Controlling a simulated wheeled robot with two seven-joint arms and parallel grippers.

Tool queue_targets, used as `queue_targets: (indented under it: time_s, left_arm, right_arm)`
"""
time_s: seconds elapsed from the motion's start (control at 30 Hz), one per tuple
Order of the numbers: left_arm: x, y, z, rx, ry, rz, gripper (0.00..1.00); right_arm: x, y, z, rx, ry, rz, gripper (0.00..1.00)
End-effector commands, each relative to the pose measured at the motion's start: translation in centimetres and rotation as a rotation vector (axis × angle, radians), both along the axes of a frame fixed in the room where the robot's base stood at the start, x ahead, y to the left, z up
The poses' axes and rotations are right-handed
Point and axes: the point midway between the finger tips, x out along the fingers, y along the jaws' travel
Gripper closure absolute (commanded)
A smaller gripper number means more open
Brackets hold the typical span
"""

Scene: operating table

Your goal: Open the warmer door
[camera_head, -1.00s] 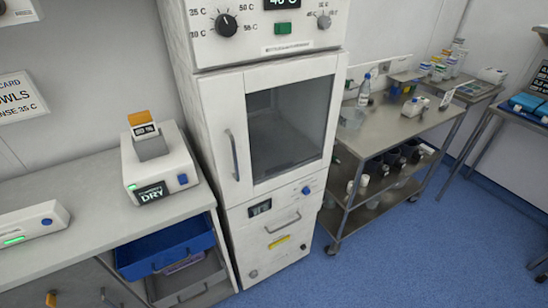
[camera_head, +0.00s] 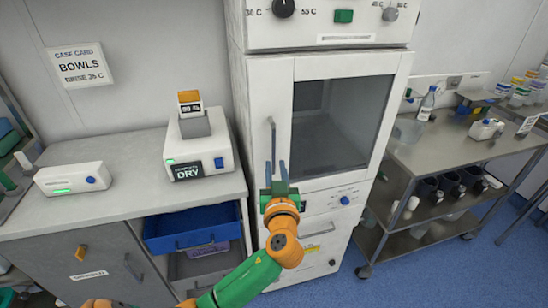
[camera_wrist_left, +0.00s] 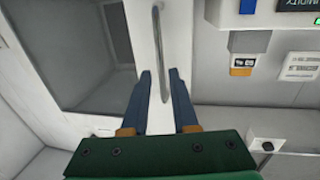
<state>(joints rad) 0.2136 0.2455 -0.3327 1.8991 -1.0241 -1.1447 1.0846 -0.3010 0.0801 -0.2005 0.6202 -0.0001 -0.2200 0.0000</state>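The warmer is a tall white cabinet with a windowed door (camera_head: 333,125), which is shut. A vertical metal bar handle (camera_head: 272,140) is on the left side of the door. My left gripper (camera_head: 276,168) is in front of the handle's lower part. In the left wrist view its two blue fingers (camera_wrist_left: 160,75) are apart, and the handle (camera_wrist_left: 160,45) lines up with the gap between them. I cannot tell whether the fingertips reach past the bar. My right gripper is not in view.
Left of the warmer is a counter (camera_head: 115,145) with a white device showing DRY (camera_head: 200,148). Below it an open blue drawer (camera_head: 190,230) sticks out near my left arm. A steel cart (camera_head: 435,150) stands to the right. Blue floor is clear in front of the cart.

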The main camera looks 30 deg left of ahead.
Motion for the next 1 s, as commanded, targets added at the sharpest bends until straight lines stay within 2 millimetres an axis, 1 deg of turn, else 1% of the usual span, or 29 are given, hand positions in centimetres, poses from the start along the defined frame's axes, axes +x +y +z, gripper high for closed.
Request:
queue_targets:
  time_s: [0.03,0.13,0.3,0.4,0.53,0.77,0.8,0.87,0.9,1.0]
  left_arm:
    - [0.3,0.4,0.5,0.002,-0.011,0.005,0.73]
    - [1.6,1.5,0.9,0.004,-0.011,0.008,0.73]
    - [3.9,3.2,0.6,0.002,-0.007,0.005,0.73]
    - [4.8,3.8,0.5,0.002,-0.007,0.004,0.73]
    - [5.3,4.3,0.4,0.0,-0.006,0.004,0.73]
    - [5.4,4.4,0.2,-0.001,-0.006,0.003,0.73]
    - [5.4,4.4,0.2,-0.001,-0.005,0.003,0.78]
    - [5.4,4.4,0.2,-0.001,-0.005,0.003,0.94]
    - [5.4,4.3,0.2,-0.001,-0.005,0.003,1.0]
    - [5.4,4.3,0.2,-0.001,-0.005,0.003,1.0]
  right_arm:
    - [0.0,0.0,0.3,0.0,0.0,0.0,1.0]
    - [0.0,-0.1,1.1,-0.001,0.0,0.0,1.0]
    - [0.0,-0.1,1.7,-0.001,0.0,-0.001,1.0]
    - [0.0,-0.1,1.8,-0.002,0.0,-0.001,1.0]
    - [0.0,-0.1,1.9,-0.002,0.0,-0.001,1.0]
    - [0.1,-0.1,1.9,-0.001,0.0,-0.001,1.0]
    - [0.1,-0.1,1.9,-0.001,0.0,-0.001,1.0]
    - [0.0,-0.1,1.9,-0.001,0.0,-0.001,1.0]
    - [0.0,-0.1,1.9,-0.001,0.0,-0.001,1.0]
    - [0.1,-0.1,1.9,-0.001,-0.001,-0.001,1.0]
